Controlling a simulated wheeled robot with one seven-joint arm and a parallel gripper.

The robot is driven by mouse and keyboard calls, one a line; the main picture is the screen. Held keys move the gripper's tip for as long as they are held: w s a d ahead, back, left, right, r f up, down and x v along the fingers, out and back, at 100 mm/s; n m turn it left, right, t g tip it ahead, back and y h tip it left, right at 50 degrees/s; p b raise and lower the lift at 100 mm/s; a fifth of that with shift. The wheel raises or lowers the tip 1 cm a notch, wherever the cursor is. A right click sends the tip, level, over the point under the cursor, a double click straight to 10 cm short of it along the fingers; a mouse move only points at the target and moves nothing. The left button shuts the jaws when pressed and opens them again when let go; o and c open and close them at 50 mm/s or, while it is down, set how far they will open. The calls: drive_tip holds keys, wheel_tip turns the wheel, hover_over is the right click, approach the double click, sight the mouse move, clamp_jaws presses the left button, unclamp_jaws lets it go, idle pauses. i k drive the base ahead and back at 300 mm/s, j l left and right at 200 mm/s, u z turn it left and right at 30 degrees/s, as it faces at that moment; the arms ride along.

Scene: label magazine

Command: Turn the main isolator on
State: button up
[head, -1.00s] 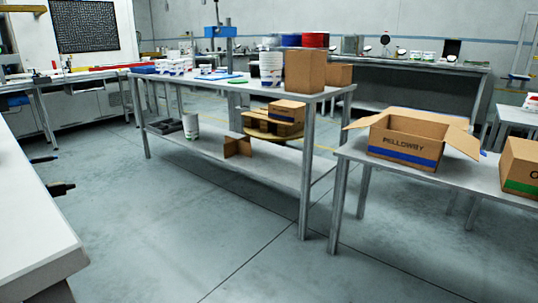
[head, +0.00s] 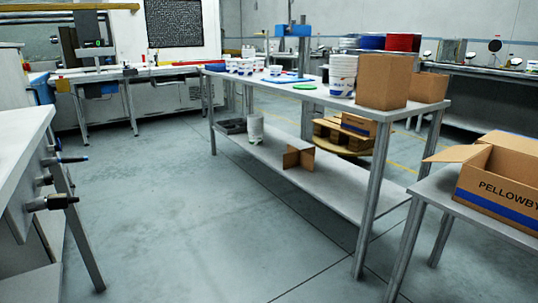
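I cannot make out a main isolator for certain in the head view. At the back left stands a machine with a dark upright unit (head: 88,38) that carries a small green light. A pale cabinet (head: 183,93) with vents stands beside it, below a dark meshed window (head: 174,22). No switch handle can be told apart on either at this distance. My gripper is not in view.
A long two-shelf table (head: 330,188) with tubs and cartons crosses the middle. An open PELLOWBY carton (head: 492,201) sits on a table at right. A white bench (head: 20,135) with dark handled things (head: 62,202) on its side is close left. Floor (head: 150,200) between is clear.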

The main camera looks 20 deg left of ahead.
sight(26, 66)
drive_tip(key=i+j+u, duration=0.2)
drive_tip(key=i+u, duration=0.2)
drive_tip(key=i+j+u, duration=0.15)
drive_tip(key=i+u, duration=0.5)
drive_tip(key=u, duration=0.15)
drive_tip(key=i+l+u, duration=0.15)
drive_tip(key=i+u, duration=0.35)
drive_tip(key=i, duration=1.35)
drive_tip(key=i+u, duration=0.15)
drive_tip(key=i, duration=0.55)
drive_tip(key=i+l, duration=0.1)
drive_tip(key=i, duration=0.6)
drive_tip(key=i+l+u, duration=0.15)
drive_tip(key=i, duration=0.55)
drive_tip(key=i+l, duration=0.15)
drive_tip(key=i, duration=0.55)
drive_tip(key=i+u, duration=0.3)
drive_tip(key=u, duration=0.15)
drive_tip(key=i+l+u, duration=0.2)
drive_tip(key=u, duration=0.3)
drive_tip(key=i+l+u, duration=0.6)
drive_tip(key=u, duration=0.35)
drive_tip(key=i+l+u, duration=0.1)
drive_tip(key=l+u, duration=0.35)
drive_tip(key=i+l+u, duration=0.2)
drive_tip(key=l+u, duration=1.2)
drive_tip(key=l, duration=0.2)
drive_tip(key=l+u, duration=0.5)
drive_tip(key=k+l, duration=0.05)
drive_tip(key=l, duration=0.05)
